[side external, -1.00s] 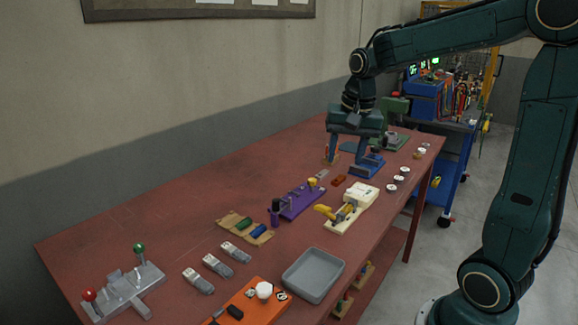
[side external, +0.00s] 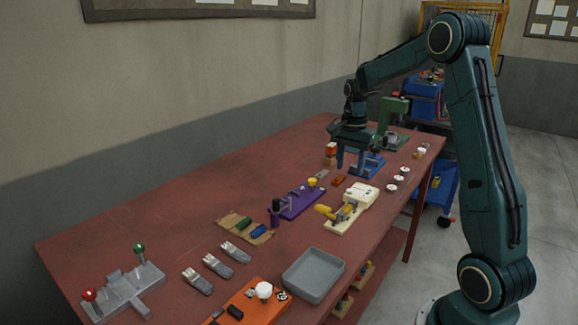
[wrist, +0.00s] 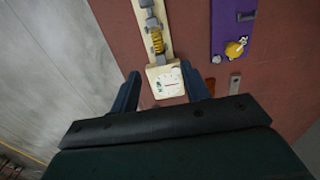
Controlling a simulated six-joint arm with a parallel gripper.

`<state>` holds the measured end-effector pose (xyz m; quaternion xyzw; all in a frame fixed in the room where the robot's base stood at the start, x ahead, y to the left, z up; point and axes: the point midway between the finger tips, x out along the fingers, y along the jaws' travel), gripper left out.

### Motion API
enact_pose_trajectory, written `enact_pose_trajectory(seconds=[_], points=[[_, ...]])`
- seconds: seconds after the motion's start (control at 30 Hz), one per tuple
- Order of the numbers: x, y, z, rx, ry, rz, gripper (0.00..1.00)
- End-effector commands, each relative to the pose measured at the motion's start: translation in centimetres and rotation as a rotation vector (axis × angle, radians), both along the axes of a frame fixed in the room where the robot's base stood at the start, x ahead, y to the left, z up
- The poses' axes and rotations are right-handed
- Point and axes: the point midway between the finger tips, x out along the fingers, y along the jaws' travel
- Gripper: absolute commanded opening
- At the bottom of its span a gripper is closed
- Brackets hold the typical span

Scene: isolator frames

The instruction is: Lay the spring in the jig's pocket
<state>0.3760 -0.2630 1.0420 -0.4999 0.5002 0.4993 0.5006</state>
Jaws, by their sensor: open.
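A yellow coil spring (wrist: 157,42) lies along the cream fixture (wrist: 167,82), which has a dial face at its near end. The spring also shows as a small yellow piece (side external: 347,211) on that fixture in the side view. My gripper (side external: 354,165) is open and empty, pointing down above the table by a blue fixture (side external: 372,165). In the wrist view its fingers frame the dial end of the cream fixture, with the spring beyond. A purple fixture (side external: 300,203) with a yellow knob lies left of the cream one. I cannot tell which fixture is the jig.
A green press (side external: 391,125) stands behind my gripper. Small orange (side external: 338,180) and grey (side external: 322,174) blocks lie near the purple fixture. White discs (side external: 404,171) line the right edge. A grey tray (side external: 313,275) is nearer the front. The back-left tabletop is clear.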

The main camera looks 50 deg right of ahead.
Motion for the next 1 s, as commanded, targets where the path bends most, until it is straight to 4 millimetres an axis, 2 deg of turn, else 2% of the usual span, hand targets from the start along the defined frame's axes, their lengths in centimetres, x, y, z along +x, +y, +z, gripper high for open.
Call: enact_pose_trajectory(seconds=[0.27,0.63,0.8,1.0], points=[[-0.1,0.1,-2.4,0.002,0.003,0.002,0.46],[-0.1,0.1,-7.5,0.002,0.003,0.002,0.46],[-0.1,0.1,-8.5,0.001,0.001,0.002,0.46],[-0.1,0.1,-8.6,0.000,0.000,0.002,0.46]])
